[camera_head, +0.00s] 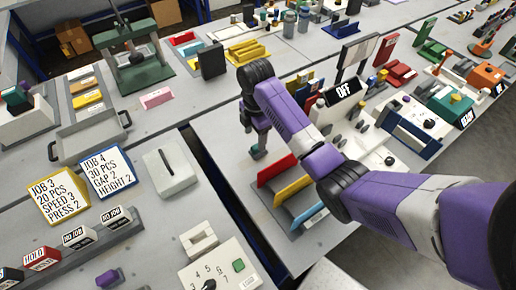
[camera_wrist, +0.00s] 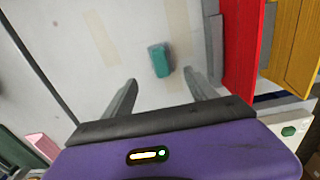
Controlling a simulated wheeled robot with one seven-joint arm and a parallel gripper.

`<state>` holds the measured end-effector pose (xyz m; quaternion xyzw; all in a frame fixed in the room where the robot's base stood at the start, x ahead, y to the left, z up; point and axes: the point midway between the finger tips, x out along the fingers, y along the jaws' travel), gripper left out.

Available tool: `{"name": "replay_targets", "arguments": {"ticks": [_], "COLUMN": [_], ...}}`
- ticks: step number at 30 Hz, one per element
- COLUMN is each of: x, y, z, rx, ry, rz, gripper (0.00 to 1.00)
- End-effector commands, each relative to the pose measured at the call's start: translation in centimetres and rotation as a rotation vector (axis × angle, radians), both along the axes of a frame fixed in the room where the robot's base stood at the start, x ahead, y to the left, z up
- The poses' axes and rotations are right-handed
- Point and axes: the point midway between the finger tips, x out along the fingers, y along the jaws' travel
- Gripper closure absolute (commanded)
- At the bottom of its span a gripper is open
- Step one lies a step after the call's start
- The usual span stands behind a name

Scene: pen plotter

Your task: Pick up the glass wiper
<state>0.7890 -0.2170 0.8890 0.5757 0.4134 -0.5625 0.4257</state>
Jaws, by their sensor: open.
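A small teal block with a darker edge, likely the glass wiper (camera_wrist: 159,60), lies on the pale table top in the wrist view. In the head view it shows as a small teal patch (camera_head: 258,153) just below the end of my arm. My gripper (camera_wrist: 160,78) is open and empty. Its two grey fingers point towards the teal block, which appears between and slightly beyond the fingertips. I cannot tell the exact height between them. In the head view the fingers (camera_head: 261,135) are small and partly hidden.
A red panel (camera_head: 277,170) stands close to the right of the teal block, with a yellow panel (camera_head: 293,189) and a blue one (camera_head: 308,212) beyond. An OFF sign (camera_head: 344,90) stands behind my arm. The table's left edge and a dark gap (camera_head: 205,165) lie to the left.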

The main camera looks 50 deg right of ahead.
Motion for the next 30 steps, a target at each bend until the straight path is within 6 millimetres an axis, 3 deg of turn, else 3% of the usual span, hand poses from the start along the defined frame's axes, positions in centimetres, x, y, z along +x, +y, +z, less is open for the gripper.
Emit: {"name": "replay_targets", "arguments": {"ticks": [11,21,29,30], "x": [-0.5,-0.5,-0.5,-0.5], "y": [-0.3,-0.5,-0.5,-0.5], "z": [-3.0,-7.3,-7.6,-7.6], "rx": [0.004,0.003,0.002,0.002], "ry": [0.030,0.027,0.026,0.026], "rz": [0.022,0.021,0.021,0.021], "gripper": [0.34,0.34,0.34,0.38]}}
